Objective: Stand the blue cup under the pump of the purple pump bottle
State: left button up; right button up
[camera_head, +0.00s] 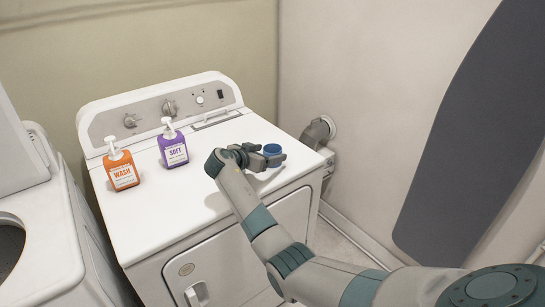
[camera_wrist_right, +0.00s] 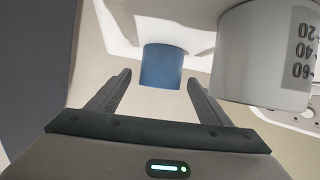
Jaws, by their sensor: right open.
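The blue cup (camera_head: 274,149) stands on the right part of the white dryer's top, partly hidden by my right gripper (camera_head: 269,156). In the right wrist view the blue cup (camera_wrist_right: 162,66) is ahead, between the two open fingers, near their tips. The fingers do not visibly touch it. The purple pump bottle (camera_head: 174,150), labelled SOFT, stands upright to the left of the gripper, near the control panel. Its white pump (camera_head: 168,124) is on top. My left gripper is out of view.
An orange WASH pump bottle (camera_head: 122,171) stands left of the purple one. A white measuring cup (camera_wrist_right: 266,55) is close beside the fingers in the right wrist view. The white dryer top (camera_head: 165,215) is clear toward its front. A wall (camera_head: 350,60) rises at right.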

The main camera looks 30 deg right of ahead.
aim_at(277, 150)
jog(key=shift+p+x, duration=0.35)
jog(key=shift+x, duration=0.75)
jog(key=shift+w+d+f, duration=0.15)
jog(key=shift+w+d, duration=0.05)
jog(key=shift+d, duration=0.25)
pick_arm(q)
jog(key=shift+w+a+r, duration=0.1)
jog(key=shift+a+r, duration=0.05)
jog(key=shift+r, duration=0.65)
pick_arm(e)
jog(key=shift+c, duration=0.2)
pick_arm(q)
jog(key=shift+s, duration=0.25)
pick_arm(e)
jog(key=c, duration=1.2)
jog(key=shift+o, duration=0.2)
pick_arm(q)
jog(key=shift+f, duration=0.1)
